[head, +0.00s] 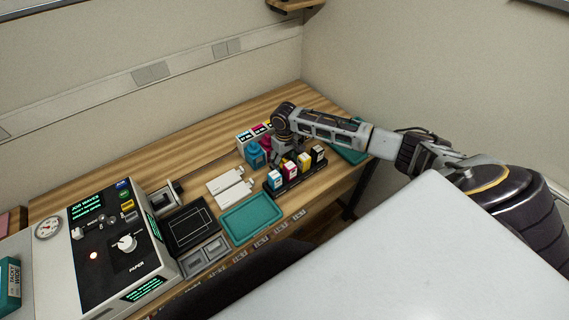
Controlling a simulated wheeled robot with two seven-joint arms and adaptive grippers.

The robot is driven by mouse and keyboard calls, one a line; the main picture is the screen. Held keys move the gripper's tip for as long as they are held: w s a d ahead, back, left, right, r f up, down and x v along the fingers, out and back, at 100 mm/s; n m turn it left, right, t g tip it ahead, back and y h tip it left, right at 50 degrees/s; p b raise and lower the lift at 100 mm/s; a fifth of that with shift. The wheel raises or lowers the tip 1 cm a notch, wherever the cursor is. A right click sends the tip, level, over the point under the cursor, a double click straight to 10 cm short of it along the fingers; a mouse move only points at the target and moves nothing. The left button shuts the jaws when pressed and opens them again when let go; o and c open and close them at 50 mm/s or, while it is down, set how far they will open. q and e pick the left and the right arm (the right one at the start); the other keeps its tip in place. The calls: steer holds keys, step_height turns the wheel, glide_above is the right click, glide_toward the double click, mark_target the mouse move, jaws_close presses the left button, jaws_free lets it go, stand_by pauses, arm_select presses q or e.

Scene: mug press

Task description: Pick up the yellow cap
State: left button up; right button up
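My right gripper (281,164) reaches in from the right and points down over the far part of the wooden table, beside a black tray (291,185) of small ink bottles. The tray holds a cyan-labelled bottle (275,181), a magenta one (290,170), a yellow one (304,162) and a black one (318,154). The yellow bottle's top looks yellow; I cannot tell whether this is a separate cap. The gripper's fingers are small and dark, partly lost against the bottles, so their opening is unclear. My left gripper is not in view.
White flat pieces (225,181), a teal tray (250,219) and a control box (110,250) lie to the left. The table's back strip is clear.

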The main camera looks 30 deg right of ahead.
mark_target(284, 160)
steer(key=c, duration=0.8)
steer(key=shift+c, duration=0.2)
steer(key=shift+r, duration=5)
steer(key=shift+r, duration=0.1)
